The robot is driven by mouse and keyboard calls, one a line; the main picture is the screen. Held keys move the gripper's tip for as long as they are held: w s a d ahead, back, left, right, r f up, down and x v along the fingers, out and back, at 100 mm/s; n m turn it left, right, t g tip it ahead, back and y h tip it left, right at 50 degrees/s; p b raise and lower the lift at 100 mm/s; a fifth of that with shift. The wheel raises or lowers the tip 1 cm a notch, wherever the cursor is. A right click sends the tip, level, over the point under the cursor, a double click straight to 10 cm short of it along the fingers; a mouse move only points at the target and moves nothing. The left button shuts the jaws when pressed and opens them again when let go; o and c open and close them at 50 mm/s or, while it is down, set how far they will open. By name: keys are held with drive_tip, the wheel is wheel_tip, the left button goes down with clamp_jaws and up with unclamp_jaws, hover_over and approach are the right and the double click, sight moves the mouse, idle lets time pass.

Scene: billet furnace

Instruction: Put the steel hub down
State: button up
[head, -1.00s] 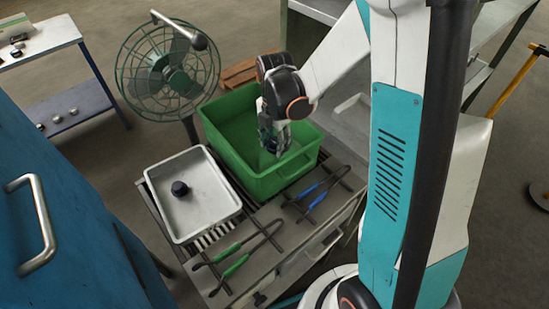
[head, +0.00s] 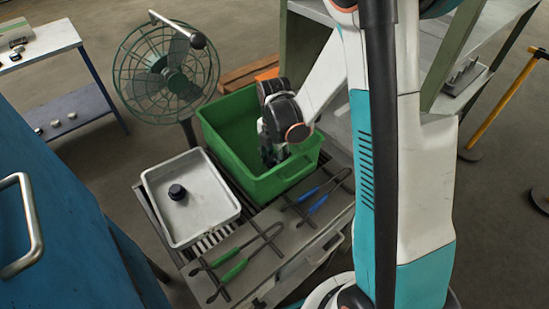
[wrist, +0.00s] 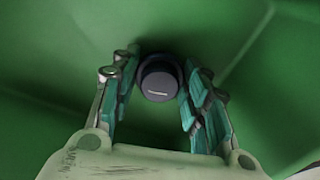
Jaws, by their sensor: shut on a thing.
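The steel hub (wrist: 158,84), a dark round piece with a flat face and a small pale marking, sits between the teal finger pads of my gripper (wrist: 160,68) in the wrist view. My gripper is shut on it. In the head view my gripper (head: 268,154) points down inside the green bin (head: 282,181), below its rim. The hub is hidden there by the gripper and the bin wall. The bin's green inside (wrist: 50,75) fills the wrist view around the hub. I cannot tell whether the hub touches the bin floor.
A pale tray (head: 206,213) with a dark round piece (head: 177,192) stands left of the bin. Green-handled tongs (head: 234,271) and blue-handled tongs (head: 317,205) lie in front. A caged fan (head: 165,72) stands behind, and a blue cabinet (head: 60,200) at the left.

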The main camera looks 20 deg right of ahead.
sight(274, 157)
drive_tip(key=o, duration=1.4)
drive_tip(key=shift+o, duration=0.2)
wheel_tip(274, 157, up, 12)
drive_tip(key=p, duration=0.4)
drive_tip(key=s+a+r+m+t, duration=0.2)
drive_tip(key=s+r+m+t, duration=0.5)
drive_tip(key=s+r+m, duration=0.7)
drive_tip(key=s+m, duration=0.2)
drive_tip(key=m, duration=0.7)
drive_tip(key=shift+r, duration=0.4)
drive_tip(key=shift+a, duration=0.1)
